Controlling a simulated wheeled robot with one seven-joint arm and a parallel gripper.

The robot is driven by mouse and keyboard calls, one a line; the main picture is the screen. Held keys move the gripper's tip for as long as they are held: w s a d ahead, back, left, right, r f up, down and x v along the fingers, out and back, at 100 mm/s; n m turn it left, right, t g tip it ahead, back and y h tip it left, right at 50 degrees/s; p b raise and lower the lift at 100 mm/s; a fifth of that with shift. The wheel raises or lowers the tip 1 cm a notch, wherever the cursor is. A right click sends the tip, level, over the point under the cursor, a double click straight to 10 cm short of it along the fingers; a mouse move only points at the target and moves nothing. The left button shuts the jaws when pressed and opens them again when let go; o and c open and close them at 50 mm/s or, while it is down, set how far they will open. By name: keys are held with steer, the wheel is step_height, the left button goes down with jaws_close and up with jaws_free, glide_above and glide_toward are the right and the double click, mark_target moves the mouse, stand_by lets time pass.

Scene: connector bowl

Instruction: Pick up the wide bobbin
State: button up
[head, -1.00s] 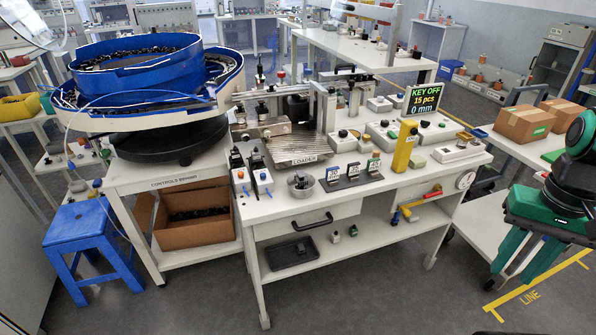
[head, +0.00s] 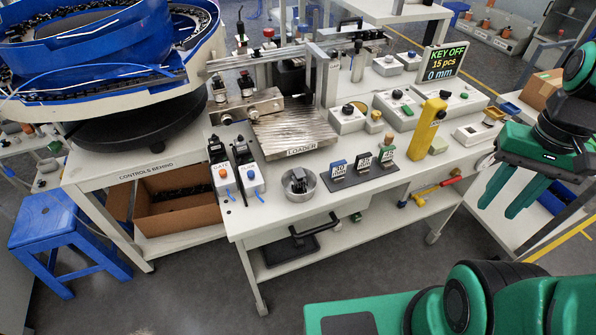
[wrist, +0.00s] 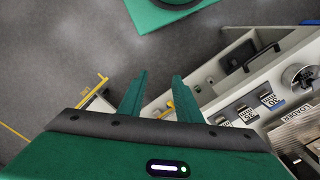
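I cannot pick out the wide bobbin with certainty in either view. A small round metal bowl (head: 301,187) with a dark piece in it stands near the table's front edge. Behind and right of it, a dark stand (head: 366,178) carries three labelled pieces, one blue, one black and one green. My gripper (head: 498,210) is open and empty, right of the workbench in the head view, its green fingers pointing down. In the wrist view my gripper (wrist: 158,75) shows two fingers apart with nothing between them.
The white workbench (head: 255,218) carries a loader plate (head: 295,135), switch boxes (head: 348,117), a yellow post (head: 427,127) and a display (head: 441,63). A blue bowl feeder (head: 110,60) stands left, above a cardboard box (head: 185,217). A blue stool (head: 65,230) is at the left.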

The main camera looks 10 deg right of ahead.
steer(key=o, duration=0.3)
steer(key=shift+o, duration=0.6)
steer(key=shift+w+a+r, duration=0.2)
steer(key=shift+a+r, duration=0.15)
steer(key=shift+r, duration=0.15)
steer(key=m+g+y, duration=0.1)
steer(key=m+y, duration=0.3)
steer(key=m, duration=0.4)
glide_toward(299, 172)
steer(key=shift+x, duration=4.2)
